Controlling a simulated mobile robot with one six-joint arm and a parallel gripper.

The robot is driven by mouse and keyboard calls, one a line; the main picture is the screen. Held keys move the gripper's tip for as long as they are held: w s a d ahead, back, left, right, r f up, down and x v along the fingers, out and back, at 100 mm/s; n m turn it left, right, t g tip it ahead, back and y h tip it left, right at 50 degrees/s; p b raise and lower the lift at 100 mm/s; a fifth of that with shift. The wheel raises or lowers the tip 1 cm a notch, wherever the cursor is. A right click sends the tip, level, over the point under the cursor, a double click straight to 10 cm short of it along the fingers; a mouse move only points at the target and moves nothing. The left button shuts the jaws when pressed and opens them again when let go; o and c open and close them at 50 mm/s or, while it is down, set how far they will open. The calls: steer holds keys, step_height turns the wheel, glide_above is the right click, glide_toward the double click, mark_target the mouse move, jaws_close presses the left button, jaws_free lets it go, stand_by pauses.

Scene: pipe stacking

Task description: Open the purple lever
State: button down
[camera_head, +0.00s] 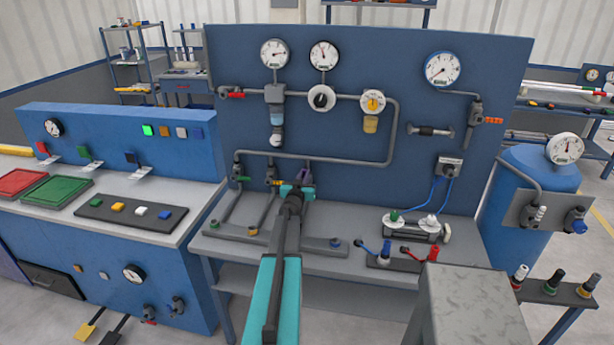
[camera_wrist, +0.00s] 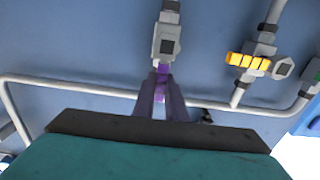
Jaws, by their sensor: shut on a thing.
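The purple lever (camera_wrist: 161,82) shows in the wrist view between my gripper's two fingers, running from the grey valve (camera_wrist: 167,38) toward my wrist. My gripper (camera_wrist: 161,92) is shut on it, and the fingers hide part of the lever. In the head view, the purple lever (camera_head: 306,171) is a small upright patch just beyond my gripper (camera_head: 297,188), in front of the blue panel. My own arm hides most of the valve and its pipe there. I cannot tell the lever's exact angle.
A yellow-orange lever valve (camera_head: 271,182) and a green lever valve (camera_head: 240,178) stand close to the left. The yellow-orange one also shows in the wrist view (camera_wrist: 248,62). A grey pipe (camera_head: 345,160) runs along the blue panel (camera_head: 340,75) behind. A pump-like device (camera_head: 412,227) stands to the right.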

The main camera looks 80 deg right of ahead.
steer(key=shift+w+f, duration=0.2)
steer(key=shift+w, duration=0.15)
steer(key=c, duration=1.8)
jaws_free()
steer(key=shift+s, duration=0.2)
steer(key=shift+a, duration=0.1)
steer(key=a+b, duration=0.4)
steer(key=a, duration=0.9)
steer(key=shift+a, duration=0.3)
